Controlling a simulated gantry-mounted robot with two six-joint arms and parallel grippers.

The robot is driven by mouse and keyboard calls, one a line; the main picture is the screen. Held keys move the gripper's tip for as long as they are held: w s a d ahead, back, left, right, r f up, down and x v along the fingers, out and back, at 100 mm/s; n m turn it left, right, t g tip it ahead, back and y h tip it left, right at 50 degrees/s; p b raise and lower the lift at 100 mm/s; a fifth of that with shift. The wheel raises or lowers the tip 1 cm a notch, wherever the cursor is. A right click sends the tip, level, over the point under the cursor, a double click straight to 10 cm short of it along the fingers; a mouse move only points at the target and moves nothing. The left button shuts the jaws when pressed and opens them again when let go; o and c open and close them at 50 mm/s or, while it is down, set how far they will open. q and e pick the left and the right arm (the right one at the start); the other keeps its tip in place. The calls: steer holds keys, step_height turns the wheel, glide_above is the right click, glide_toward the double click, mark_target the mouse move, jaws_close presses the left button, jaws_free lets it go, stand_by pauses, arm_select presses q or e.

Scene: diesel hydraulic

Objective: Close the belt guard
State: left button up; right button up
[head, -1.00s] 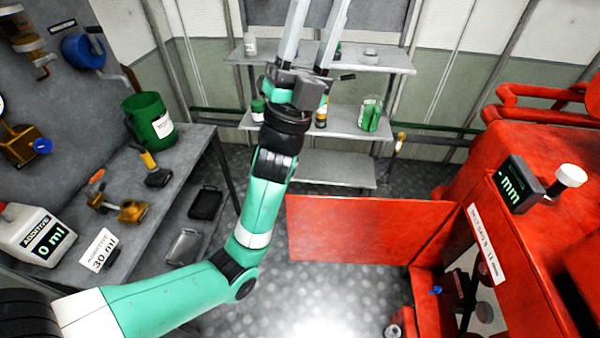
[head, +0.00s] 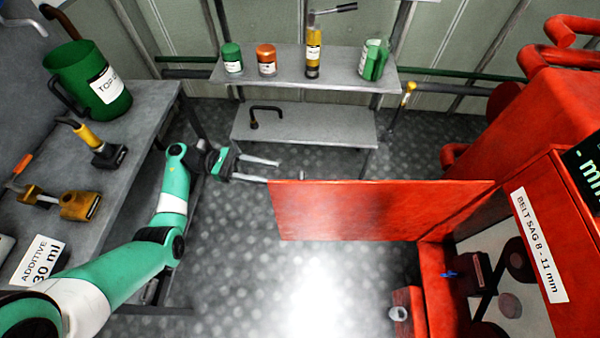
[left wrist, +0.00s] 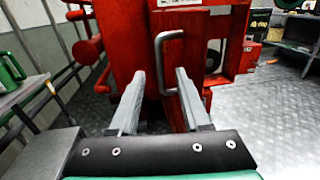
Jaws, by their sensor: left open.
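The belt guard (head: 375,210) is a red panel standing open, extending left from the red engine housing (head: 475,205) in the head view. My left gripper (head: 274,172) is open and empty, just left of and behind the guard's free edge, with its fingers pointing right. In the left wrist view, a grey bar handle (left wrist: 158,52) on red metal stands ahead, between the lines of the open left fingers (left wrist: 161,75). I cannot tell whether a finger touches the guard. My right gripper is not in view.
A shelf rack (head: 305,125) with jars and bottles stands at the back. A workbench (head: 150,110) on the left holds a green jug (head: 95,80) and tools. Belt pulleys (head: 520,262) show in the open housing. The floor before the guard is clear.

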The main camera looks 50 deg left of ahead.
mark_target(301, 178)
arm_select(q)
steer(key=p+x, duration=0.2)
steer(key=x, duration=0.7)
steer(key=shift+w+d, duration=0.1)
steer(key=shift+w, duration=0.05)
jaws_close()
steer(key=shift+r, duration=0.1)
stand_by(0.9)
